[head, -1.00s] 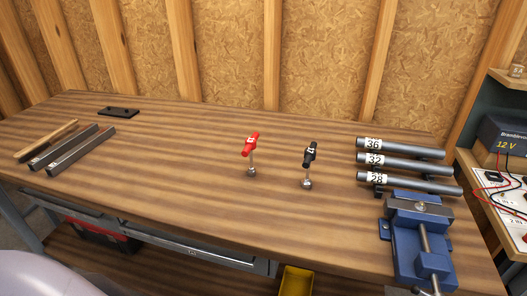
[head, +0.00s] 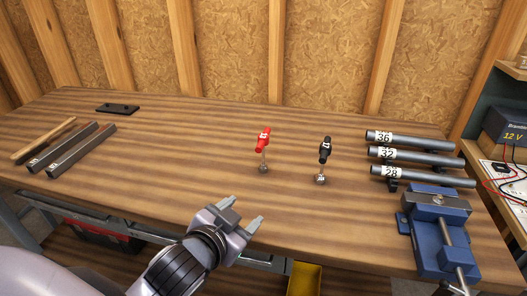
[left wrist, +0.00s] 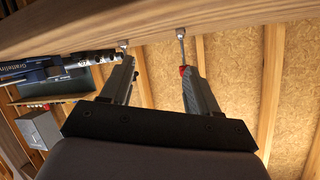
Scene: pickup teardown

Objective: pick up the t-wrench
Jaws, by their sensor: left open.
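Two T-wrenches stand upright on the wooden bench (head: 190,165). One has a red handle (head: 263,140), the other a black handle (head: 325,150). My left gripper (head: 243,213) is open and empty near the bench's front edge, in front of and a little left of the red-handled T-wrench, touching neither. The left wrist view, upside down, shows both fingers spread (left wrist: 160,80). There the red-handled wrench's shaft (left wrist: 181,42) shows, with its handle partly hidden by a finger. The black-handled wrench's foot (left wrist: 124,44) also shows; the rest is mostly hidden. My right gripper is not in view.
Labelled pipes 36 (head: 410,139), 32 (head: 415,156) and 28 (head: 430,176) lie on the right, behind a blue vise (head: 440,232). Metal bars (head: 80,150) lie at left, with a black plate (head: 117,108) behind. The bench between them and the wrenches is clear.

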